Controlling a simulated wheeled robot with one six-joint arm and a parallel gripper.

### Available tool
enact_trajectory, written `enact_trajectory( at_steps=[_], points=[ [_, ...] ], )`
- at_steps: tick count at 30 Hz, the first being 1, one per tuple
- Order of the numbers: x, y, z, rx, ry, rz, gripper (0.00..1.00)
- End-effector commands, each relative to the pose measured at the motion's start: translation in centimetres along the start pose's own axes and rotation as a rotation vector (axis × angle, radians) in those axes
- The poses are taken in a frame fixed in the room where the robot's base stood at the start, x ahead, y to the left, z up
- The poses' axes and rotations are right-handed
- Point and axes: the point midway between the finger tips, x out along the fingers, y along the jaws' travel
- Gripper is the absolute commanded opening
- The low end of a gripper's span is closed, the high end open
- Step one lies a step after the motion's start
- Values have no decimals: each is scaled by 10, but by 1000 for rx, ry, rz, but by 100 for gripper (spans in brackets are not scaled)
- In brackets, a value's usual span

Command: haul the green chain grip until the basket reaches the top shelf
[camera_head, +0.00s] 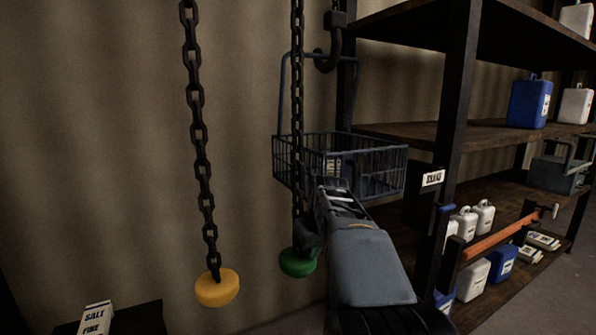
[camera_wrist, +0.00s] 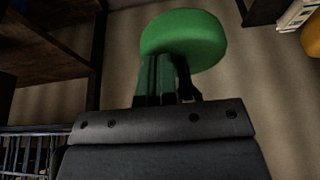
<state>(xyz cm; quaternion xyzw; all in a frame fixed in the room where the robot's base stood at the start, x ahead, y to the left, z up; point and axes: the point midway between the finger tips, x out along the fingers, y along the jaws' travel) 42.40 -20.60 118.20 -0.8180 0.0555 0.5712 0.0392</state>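The green chain grip (camera_head: 298,264) is a round disc at the lower end of a dark chain (camera_head: 297,110) in the head view. It fills the top middle of the wrist view (camera_wrist: 184,38). My gripper (camera_head: 308,240) is at the grip's upper side, where the chain meets it, and hides part of the disc. In the wrist view my gripper's fingers (camera_wrist: 170,78) overlap the disc's edge. Whether they are closed around anything is not clear. The wire basket (camera_head: 378,170) hangs from a hook behind my arm, beside the shelf rack, below the middle shelf (camera_head: 400,131).
A yellow grip (camera_head: 217,287) hangs on another chain to the left. The rack's dark post (camera_head: 457,110) stands right of the basket. Jugs and an orange bar (camera_head: 495,240) are at the right. A salt box (camera_head: 97,316) is at lower left.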

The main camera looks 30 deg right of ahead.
Motion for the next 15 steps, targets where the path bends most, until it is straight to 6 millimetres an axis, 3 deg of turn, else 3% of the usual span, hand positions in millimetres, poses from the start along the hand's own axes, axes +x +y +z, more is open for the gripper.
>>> enact_trajectory(
  at_steps=[10,15],
  points=[
    [28,-2,11,-3,-6,-5,0],
    [22,-2,8,-3,-6,-5,0]
  ],
)
